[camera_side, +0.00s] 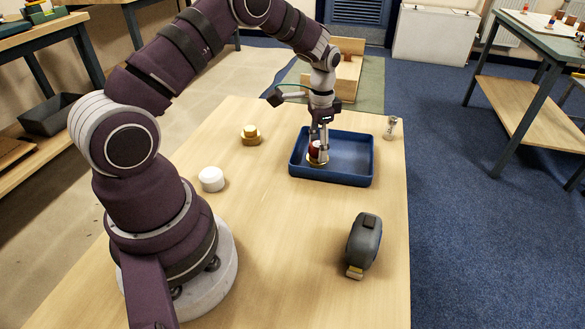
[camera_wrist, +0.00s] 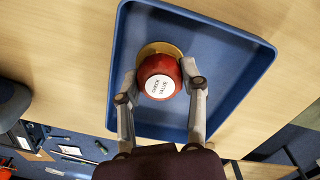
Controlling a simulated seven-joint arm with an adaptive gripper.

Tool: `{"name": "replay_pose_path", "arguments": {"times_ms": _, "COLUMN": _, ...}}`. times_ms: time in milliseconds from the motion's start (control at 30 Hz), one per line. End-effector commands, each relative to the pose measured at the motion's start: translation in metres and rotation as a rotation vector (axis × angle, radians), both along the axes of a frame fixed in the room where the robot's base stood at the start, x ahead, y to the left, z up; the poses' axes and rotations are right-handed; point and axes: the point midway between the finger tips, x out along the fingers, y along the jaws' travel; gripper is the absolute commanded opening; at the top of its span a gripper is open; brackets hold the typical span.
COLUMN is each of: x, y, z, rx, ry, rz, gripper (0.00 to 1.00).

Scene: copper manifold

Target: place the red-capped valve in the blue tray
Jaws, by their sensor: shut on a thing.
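The red-capped valve (camera_wrist: 159,77) has a brass base and a white label on its cap that reads "CHECK VALVE". It also shows in the side view (camera_side: 315,152), partly hidden by the fingers. My gripper (camera_wrist: 158,88) is shut on the valve, with one finger on each side of the red cap. In the side view my gripper (camera_side: 318,148) points down inside the outline of the blue tray (camera_side: 340,179). The valve is within the tray walls, near the left end. I cannot tell whether its base touches the tray floor.
A brass fitting (camera_side: 251,135) and a white round cap (camera_side: 211,179) stand left of the tray. A grey tape measure (camera_side: 364,244) lies in front, and a small clear item (camera_side: 391,127) stands at the right table edge. The right part of the tray is empty.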

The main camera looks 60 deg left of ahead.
Motion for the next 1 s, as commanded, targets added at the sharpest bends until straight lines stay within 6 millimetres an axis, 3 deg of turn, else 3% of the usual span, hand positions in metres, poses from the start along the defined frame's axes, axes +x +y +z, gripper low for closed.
{"name": "replay_pose_path", "arguments": {"times_ms": 100, "x": 0.000, "y": 0.000, "z": -0.003, "rx": 0.000, "ry": 0.000, "rz": 0.000, "gripper": 0.01}}
{"name": "replay_pose_path", "arguments": {"times_ms": 133, "x": 0.000, "y": 0.000, "z": -0.003, "rx": 0.000, "ry": 0.000, "rz": 0.000, "gripper": 0.44}}
{"name": "replay_pose_path", "arguments": {"times_ms": 300, "x": 0.000, "y": 0.000, "z": -0.002, "rx": 0.000, "ry": 0.000, "rz": 0.000, "gripper": 0.66}}
{"name": "replay_pose_path", "arguments": {"times_ms": 667, "x": 0.000, "y": 0.000, "z": 0.001, "rx": 0.000, "ry": -0.001, "rz": 0.000, "gripper": 0.67}}
{"name": "replay_pose_path", "arguments": {"times_ms": 767, "x": 0.001, "y": 0.000, "z": 0.015, "rx": 0.001, "ry": -0.004, "rz": 0.000, "gripper": 0.67}}
{"name": "replay_pose_path", "arguments": {"times_ms": 1000, "x": 0.001, "y": 0.000, "z": 0.075, "rx": 0.003, "ry": -0.008, "rz": -0.002, "gripper": 0.67}}
